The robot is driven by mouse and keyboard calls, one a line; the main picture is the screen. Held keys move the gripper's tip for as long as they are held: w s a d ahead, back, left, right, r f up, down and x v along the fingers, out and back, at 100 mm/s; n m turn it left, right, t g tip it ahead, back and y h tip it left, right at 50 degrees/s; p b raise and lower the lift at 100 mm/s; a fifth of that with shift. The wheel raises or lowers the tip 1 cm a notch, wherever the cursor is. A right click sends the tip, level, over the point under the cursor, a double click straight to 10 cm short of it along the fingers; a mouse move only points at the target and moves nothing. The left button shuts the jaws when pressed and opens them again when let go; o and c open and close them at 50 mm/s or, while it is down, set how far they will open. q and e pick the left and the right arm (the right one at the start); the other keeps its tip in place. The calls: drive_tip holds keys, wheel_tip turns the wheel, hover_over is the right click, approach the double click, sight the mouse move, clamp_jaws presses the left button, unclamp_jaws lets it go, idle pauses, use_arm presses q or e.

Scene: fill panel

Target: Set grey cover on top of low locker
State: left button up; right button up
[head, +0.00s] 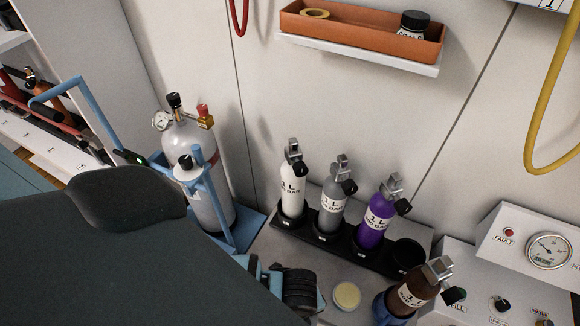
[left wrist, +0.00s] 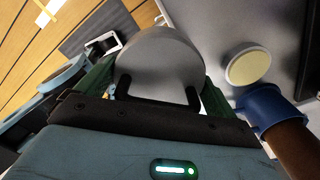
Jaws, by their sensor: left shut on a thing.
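My left gripper (left wrist: 158,92) is shut on a rounded, smooth grey piece, which I take to be the grey cover (left wrist: 160,58). Its two dark fingers show in front of the piece. In the head view my dark arm fills the lower left and hides most of this gripper and the grey piece. The piece is near the cream disc (left wrist: 248,66) and the blue cup (left wrist: 258,104); I cannot tell whether it touches anything below. I cannot identify the low locker for certain. My right gripper is not in view.
A black rack (head: 338,249) holds white, grey and purple bottles. A brown bottle (head: 413,294) leans in the blue cup. A gas cylinder (head: 213,207) stands in a blue trolley to the left. A gauge panel (head: 530,245) is at right, an orange tray (head: 360,42) above.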

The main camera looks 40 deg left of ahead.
use_arm(q)
drive_tip(key=w+a, duration=0.3)
drive_tip(key=w+a+f+b, duration=0.1)
drive_tip(key=w+a, duration=0.2)
drive_tip(key=a, duration=0.1)
drive_tip(key=w+a, duration=0.3)
drive_tip(key=a, duration=0.1)
drive_tip(key=shift+f, duration=0.2)
drive_tip(key=shift+w+a, duration=0.15)
drive_tip(key=shift+a, duration=0.05)
drive_tip(key=shift+w+a, duration=0.25)
drive_tip(key=shift+a, duration=0.05)
wheel_tip(320, 180, down, 3)
drive_tip(key=shift+w+a+f+b, duration=0.1)
drive_tip(key=shift+w+a+b, duration=0.05)
drive_tip(key=shift+b, duration=0.6)
drive_tip(key=shift+f, duration=0.2)
